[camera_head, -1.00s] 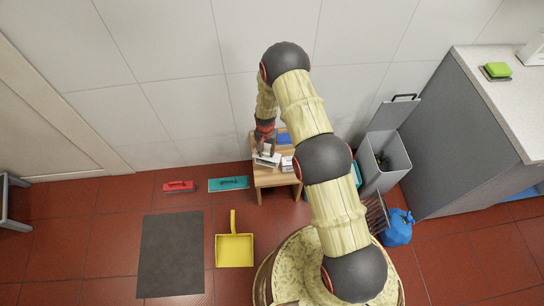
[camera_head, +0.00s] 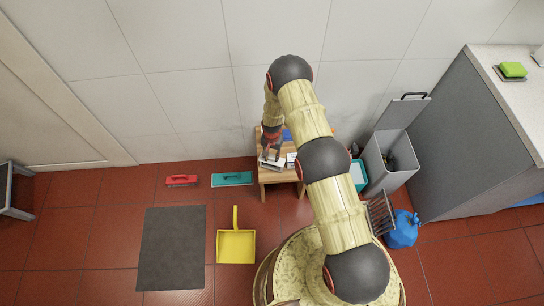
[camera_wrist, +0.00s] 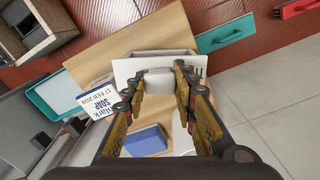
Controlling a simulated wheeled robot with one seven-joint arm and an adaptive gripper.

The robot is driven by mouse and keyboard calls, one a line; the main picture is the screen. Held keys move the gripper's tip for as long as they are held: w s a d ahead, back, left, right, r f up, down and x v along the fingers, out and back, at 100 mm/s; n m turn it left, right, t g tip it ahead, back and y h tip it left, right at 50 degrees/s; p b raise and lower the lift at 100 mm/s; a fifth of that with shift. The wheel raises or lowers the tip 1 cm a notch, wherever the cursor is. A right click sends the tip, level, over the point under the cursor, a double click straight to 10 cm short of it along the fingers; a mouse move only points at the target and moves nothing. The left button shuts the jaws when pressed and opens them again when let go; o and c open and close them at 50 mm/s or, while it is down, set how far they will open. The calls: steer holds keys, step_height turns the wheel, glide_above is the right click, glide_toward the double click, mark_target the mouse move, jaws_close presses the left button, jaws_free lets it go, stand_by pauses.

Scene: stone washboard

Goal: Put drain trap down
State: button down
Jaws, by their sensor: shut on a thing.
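The drain trap, a white boxy piece with a pale rounded block (camera_wrist: 158,82), is between the fingers of my gripper (camera_wrist: 160,84) in the wrist view. A wide white part (camera_wrist: 140,67) extends beyond the fingertips. In the head view my gripper (camera_head: 271,154) holds this white piece (camera_head: 270,164) at the left front of the small wooden table (camera_head: 281,177). The wooden top also shows in the wrist view (camera_wrist: 105,47). I cannot tell whether the piece touches the tabletop. The fingers hide part of its sides.
A soap box (camera_wrist: 97,98) and a blue block (camera_wrist: 148,140) are on the table beside my gripper. A teal float (camera_head: 232,179), a red float (camera_head: 182,181) and a yellow dustpan (camera_head: 236,246) lie on the floor. A grey bin (camera_head: 390,170) stands right of the table.

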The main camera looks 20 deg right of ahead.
steer(key=shift+f+b, duration=0.3)
steer(key=shift+f, duration=0.15)
steer(key=c, duration=1.4)
jaws_free()
steer(key=shift+r, duration=0.1)
step_height(320, 180, up, 34)
steer(key=w+n+t+p, duration=0.1)
steer(key=n+p, duration=0.1)
steer(key=p, duration=0.2)
steer(key=s+r+n+t, duration=0.1)
steer(key=s+r, duration=0.2)
steer(key=r, duration=0.5)
steer(key=s+r+t, duration=0.1)
steer(key=s+r, duration=0.2)
steer(key=r, duration=0.5)
steer(key=s+r+n+t, duration=0.1)
steer(key=s+r+n, duration=0.1)
steer(key=s+r, duration=1.05)
steer(key=shift+n+t, duration=0.8)
steer(key=shift+n, duration=0.1)
steer(key=s+r, duration=0.2)
steer(key=s, duration=0.3)
steer(key=s+r, duration=0.2)
steer(key=s, duration=0.3)
steer(key=s+r, duration=0.2)
steer(key=s, duration=0.3)
steer(key=shift+s+d+r, duration=0.1)
steer(key=shift+d, duration=0.05)
